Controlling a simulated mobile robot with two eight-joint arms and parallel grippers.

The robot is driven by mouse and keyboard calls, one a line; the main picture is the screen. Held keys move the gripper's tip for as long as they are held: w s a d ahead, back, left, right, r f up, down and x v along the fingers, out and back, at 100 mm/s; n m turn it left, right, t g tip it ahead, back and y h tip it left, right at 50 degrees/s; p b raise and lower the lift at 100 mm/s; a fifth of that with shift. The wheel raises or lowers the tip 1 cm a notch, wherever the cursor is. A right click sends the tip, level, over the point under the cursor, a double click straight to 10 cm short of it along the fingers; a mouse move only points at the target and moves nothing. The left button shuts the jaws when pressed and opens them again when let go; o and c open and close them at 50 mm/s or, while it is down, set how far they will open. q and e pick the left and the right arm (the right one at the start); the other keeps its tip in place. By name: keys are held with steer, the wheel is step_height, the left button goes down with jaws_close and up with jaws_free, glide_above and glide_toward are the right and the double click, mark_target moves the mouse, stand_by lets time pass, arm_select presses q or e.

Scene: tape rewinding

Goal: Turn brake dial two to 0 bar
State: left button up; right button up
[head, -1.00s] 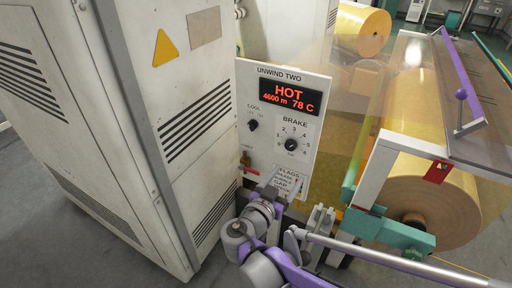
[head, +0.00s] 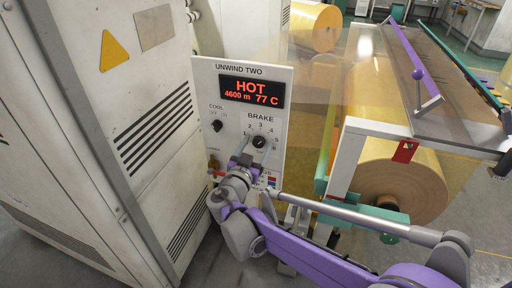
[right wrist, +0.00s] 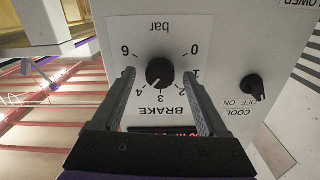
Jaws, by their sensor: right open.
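The panel marked UNWIND TWO (head: 207,85) carries the round black brake dial (head: 259,142), which also shows upside down in the right wrist view (right wrist: 160,72). Its white pointer mark seems to point near 4. The numbers 0, 1, 2, 3, 4 and 6 show around it; 5 is not visible. My right gripper (head: 250,154) is open in front of the panel, just below the dial in the head view. In the right wrist view its fingers (right wrist: 160,77) stand on either side of the dial, with gaps to it. My left gripper is not in view.
The black cool knob (right wrist: 253,87) sits beside the brake dial, outside the fingers. The display (head: 251,91) reads HOT, 4600 m, 77 C. A white cabinet (head: 150,80) stands left; a yellow film roll (head: 400,185) is right. A red-handled valve (head: 215,173) is low on the panel.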

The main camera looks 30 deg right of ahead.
jaws_close()
stand_by(0.4)
